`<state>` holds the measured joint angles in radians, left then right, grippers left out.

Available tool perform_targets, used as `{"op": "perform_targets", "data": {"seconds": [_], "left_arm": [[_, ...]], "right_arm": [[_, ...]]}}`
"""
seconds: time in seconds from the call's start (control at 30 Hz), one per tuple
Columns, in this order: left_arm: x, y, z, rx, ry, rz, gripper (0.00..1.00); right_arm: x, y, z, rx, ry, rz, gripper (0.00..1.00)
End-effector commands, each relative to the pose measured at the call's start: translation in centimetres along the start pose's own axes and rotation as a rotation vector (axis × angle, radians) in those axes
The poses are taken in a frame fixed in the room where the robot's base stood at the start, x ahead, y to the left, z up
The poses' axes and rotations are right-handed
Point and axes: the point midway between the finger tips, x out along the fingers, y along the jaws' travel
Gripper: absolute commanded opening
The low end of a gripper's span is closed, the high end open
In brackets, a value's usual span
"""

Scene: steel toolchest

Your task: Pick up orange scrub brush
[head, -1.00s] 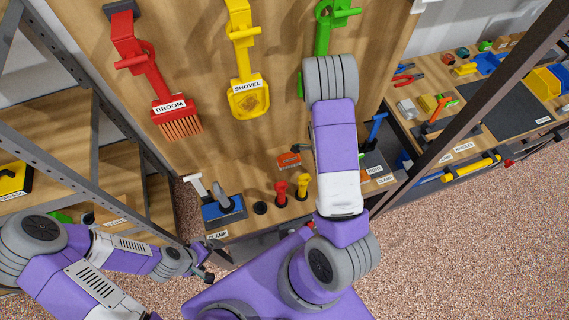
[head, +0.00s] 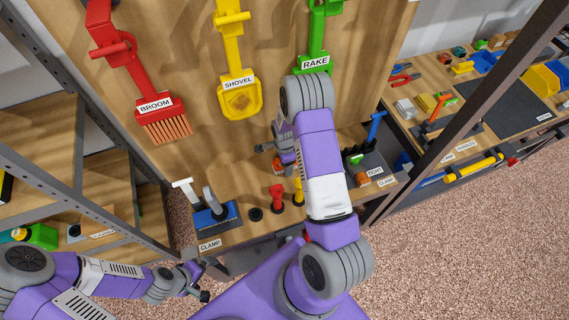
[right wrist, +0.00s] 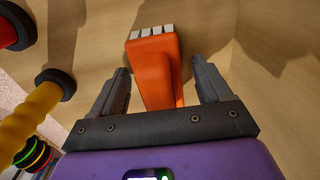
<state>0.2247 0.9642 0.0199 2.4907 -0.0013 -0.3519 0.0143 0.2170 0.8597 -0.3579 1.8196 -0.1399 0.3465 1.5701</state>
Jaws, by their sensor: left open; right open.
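The orange scrub brush (right wrist: 155,80) lies on the wooden surface in the right wrist view, its white bristles at the far end. My right gripper (right wrist: 161,66) is open, with one finger on each side of the brush's handle and visible gaps between. In the head view my right gripper (head: 268,148) is beside my right forearm, which with the gripper largely hides the brush. My left gripper (head: 203,283) is open and empty at the lower left, in front of the bench.
A red handle (head: 277,197) and a yellow handle (head: 298,190) stand upright near the brush. The yellow one (right wrist: 38,112) is left of my right gripper. A blue clamp base (head: 217,217) is further left. A broom (head: 160,118), shovel (head: 238,97) and rake (head: 316,62) hang on the board behind.

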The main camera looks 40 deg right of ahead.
Motion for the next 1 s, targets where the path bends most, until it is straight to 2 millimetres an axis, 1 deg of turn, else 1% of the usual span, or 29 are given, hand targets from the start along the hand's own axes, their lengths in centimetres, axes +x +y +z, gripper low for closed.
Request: {"op": "perform_targets", "data": {"seconds": [0.07, 0.23, 0.27, 0.63, 0.67, 0.87, 0.97, 1.0], "left_arm": [[0.1, 0.0, 0.0, 0.0, 0.0, 0.0, 0.99], [0.0, 0.0, 0.0, 0.0, 0.0, 0.0, 0.99], [0.0, 0.0, 0.0, 0.0, 0.0, 0.0, 0.99], [0.0, 0.0, 0.0, 0.0, 0.0, 0.0, 0.99], [0.0, 0.0, 0.0, 0.0, 0.0, 0.0, 0.99], [0.0, 0.0, 0.0, 0.0, 0.0, 0.0, 0.99], [-0.1, 0.1, 0.0, 0.0, 0.0, 0.0, 0.99], [-0.2, 0.1, 0.0, 0.0, 0.0, 0.0, 0.99]], "right_arm": [[0.3, 0.0, 0.0, 0.001, 0.0, -0.001, 0.78], [0.3, 0.0, 0.0, 0.001, 0.0, -0.001, 0.78], [0.3, 0.0, 0.0, 0.001, 0.0, -0.001, 0.76], [0.3, 0.0, 0.0, 0.0, 0.0, -0.001, 0.19], [0.3, 0.0, 0.0, 0.0, 0.0, -0.001, 0.18], [0.2, 0.0, 0.0, 0.0, 0.0, -0.002, 0.18], [-0.7, -0.1, 0.0, -0.001, 0.001, -0.003, 0.18], [-1.2, -0.1, 0.0, -0.001, 0.001, -0.003, 0.18]]}}
